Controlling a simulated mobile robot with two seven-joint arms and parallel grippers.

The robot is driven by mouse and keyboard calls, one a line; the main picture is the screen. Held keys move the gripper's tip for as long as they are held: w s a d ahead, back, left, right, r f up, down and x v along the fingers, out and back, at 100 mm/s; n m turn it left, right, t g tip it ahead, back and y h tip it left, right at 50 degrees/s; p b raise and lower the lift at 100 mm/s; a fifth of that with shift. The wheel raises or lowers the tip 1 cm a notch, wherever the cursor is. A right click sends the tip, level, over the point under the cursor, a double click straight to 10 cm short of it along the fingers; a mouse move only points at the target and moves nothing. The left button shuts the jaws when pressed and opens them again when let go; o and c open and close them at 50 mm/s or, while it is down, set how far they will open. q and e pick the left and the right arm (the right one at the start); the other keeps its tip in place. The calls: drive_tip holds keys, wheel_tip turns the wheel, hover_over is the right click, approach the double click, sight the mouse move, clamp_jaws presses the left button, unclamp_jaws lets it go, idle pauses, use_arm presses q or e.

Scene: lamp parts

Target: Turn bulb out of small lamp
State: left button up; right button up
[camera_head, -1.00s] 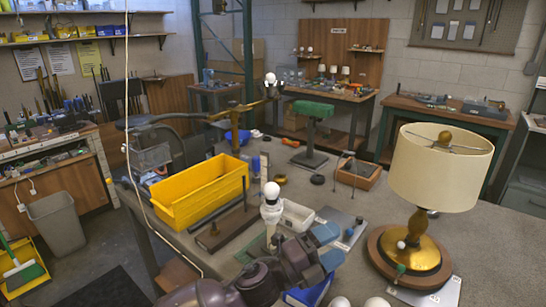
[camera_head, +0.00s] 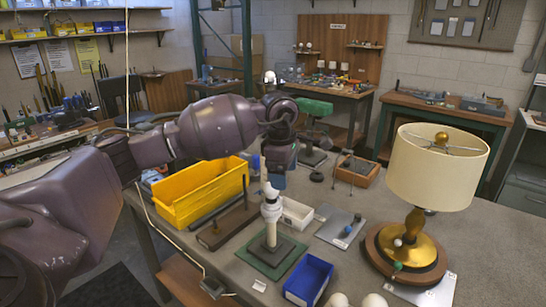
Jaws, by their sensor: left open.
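The small lamp (camera_head: 271,212) stands upright on a square green base (camera_head: 270,256) near the middle of the workbench. It has a pale stem and socket. Its white bulb (camera_head: 270,189) sits at the top of the lamp, its upper part close under or behind my gripper. My left gripper (camera_head: 274,176) points down from above, directly over the bulb, with its jaws open. The arm link and fingers make it hard to tell whether the fingers straddle the bulb. My right gripper is not in view.
A yellow bin (camera_head: 196,194) stands left of the lamp, a small white tray (camera_head: 296,213) behind it to the right. A blue bin (camera_head: 308,280) is in front. A large shaded lamp (camera_head: 437,165) stands at the right. White bulbs (camera_head: 374,300) show at the bottom edge.

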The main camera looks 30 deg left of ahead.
sight(272, 197)
use_arm(q)
drive_tip(key=shift+y, duration=0.9)
drive_tip(key=a+r, duration=0.2)
drive_tip(key=a, duration=0.1)
drive_tip(key=shift+w+a+r, duration=0.15)
drive_tip(key=shift+a+r, duration=0.05)
drive_tip(key=shift+a, duration=0.05)
drive_tip(key=f, duration=0.6)
drive_tip(key=w+a+f, duration=0.1)
drive_tip(key=f, duration=0.2)
drive_tip(key=shift+p, duration=0.4)
drive_tip(key=shift+w+a+f, duration=0.1)
drive_tip(key=shift+f, duration=0.6)
